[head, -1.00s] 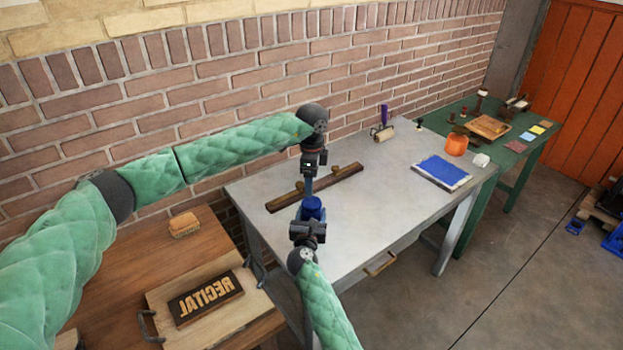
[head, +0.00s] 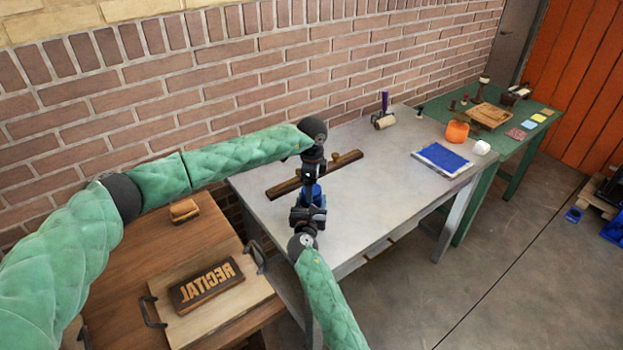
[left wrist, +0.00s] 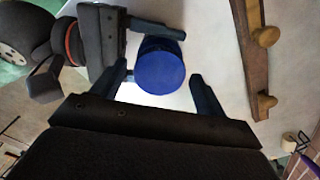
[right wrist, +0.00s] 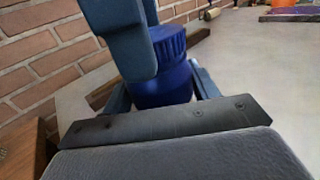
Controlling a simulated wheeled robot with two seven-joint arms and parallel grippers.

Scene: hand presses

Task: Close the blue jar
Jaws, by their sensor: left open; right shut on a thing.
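The blue jar (head: 309,199) is upright between my two grippers, at the near-left side of the grey table. My right gripper (head: 308,213) is shut on its body (right wrist: 165,92). A ribbed blue lid (right wrist: 168,42) sits on top of the jar; whether it is fully tightened I cannot tell. In the left wrist view the lid's round top (left wrist: 160,72) lies between the fingers of my left gripper (left wrist: 166,84), which is open and points down over it with gaps at the sides. One left finger hides part of the lid in the right wrist view.
A dark wooden bar with knobs (head: 330,172) lies just behind the jar. A roller (head: 384,121), a blue pad (head: 441,160) and an orange container (head: 457,132) stand farther right. The table's middle (head: 375,195) is clear.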

